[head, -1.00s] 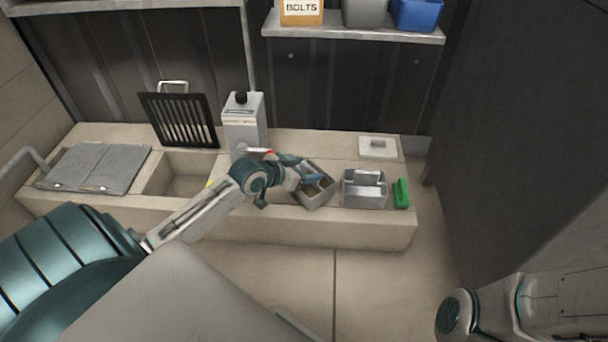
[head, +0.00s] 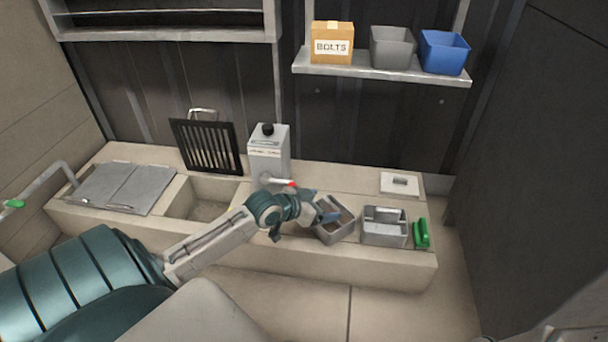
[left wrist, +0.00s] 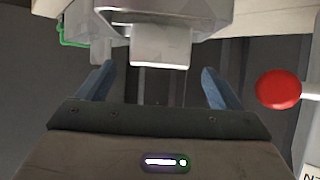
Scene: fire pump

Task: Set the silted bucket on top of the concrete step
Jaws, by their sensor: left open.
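Contact is unclear. My right gripper is out of view.
A grey pump box (head: 268,158) with a red-tipped lever (head: 291,184) stands close behind my left arm. A black grate (head: 206,147) leans behind an open basin (head: 207,209). A green object (head: 421,234) is right of the buckets. A shelf (head: 380,72) hangs above.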

